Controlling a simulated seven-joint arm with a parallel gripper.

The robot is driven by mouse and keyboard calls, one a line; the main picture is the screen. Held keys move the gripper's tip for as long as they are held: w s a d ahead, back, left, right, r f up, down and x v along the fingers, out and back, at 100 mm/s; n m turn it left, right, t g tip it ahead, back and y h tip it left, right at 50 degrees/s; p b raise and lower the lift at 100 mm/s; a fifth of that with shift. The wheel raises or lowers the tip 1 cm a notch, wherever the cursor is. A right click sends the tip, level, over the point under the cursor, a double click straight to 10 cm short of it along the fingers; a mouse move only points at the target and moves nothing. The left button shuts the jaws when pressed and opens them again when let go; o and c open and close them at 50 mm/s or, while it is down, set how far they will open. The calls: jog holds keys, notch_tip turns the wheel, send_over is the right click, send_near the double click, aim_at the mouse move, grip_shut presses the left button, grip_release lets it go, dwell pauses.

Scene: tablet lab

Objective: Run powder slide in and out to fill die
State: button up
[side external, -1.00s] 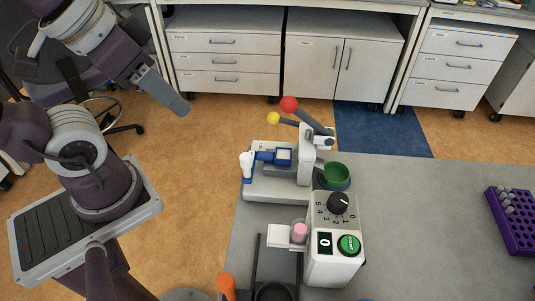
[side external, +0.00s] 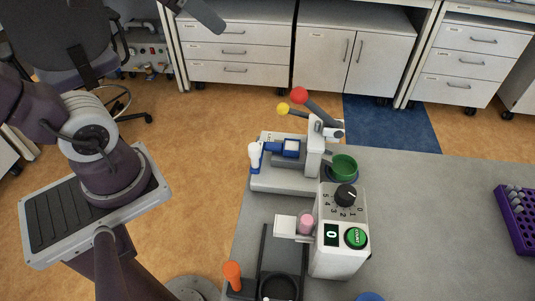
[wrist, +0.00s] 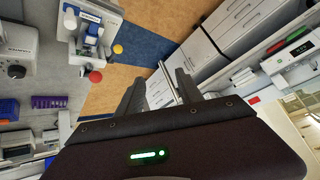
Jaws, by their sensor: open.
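The tablet press (side external: 287,181) is a pale machine on the bench. Its blue powder slide (side external: 272,149) has a white handle (side external: 255,157) at the left end. A red-knobbed lever (side external: 299,95) and a yellow-knobbed lever (side external: 283,109) rise from the press. A green bowl (side external: 343,167) sits at its right side. The die is too small to make out. My gripper (side external: 216,25) is high above and left of the press, apart from it, at the top edge. In the wrist view my gripper (wrist: 160,78) is open and empty, with the press at upper left.
A counter box with a dial (side external: 341,235) and green button stands in front of the press, with a pink piece (side external: 306,222) on its left side. An orange-handled device (side external: 232,274) is at the front. A purple rack (side external: 515,221) is at right. The bench between is clear.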

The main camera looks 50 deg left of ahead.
jog(key=w+a+r+m+t, duration=0.1)
jog(key=w+a+m+t, duration=0.15)
jog(key=w, duration=0.55)
jog(key=w+a+r+m+t, duration=0.1)
jog(key=w+m+t, duration=0.2)
jog(key=w, duration=0.4)
jog(key=m+g+h, duration=1)
jog(key=h, duration=1)
send_over(259, 153)
jog(key=v, duration=0.5)
notch_tip(259, 153, down, 4)
notch_tip(259, 153, down, 19)
jog(key=shift+a+f, duration=0.1)
jog(key=shift+f, duration=0.1)
jog(key=shift+m, duration=0.25)
jog(key=x, duration=0.7)
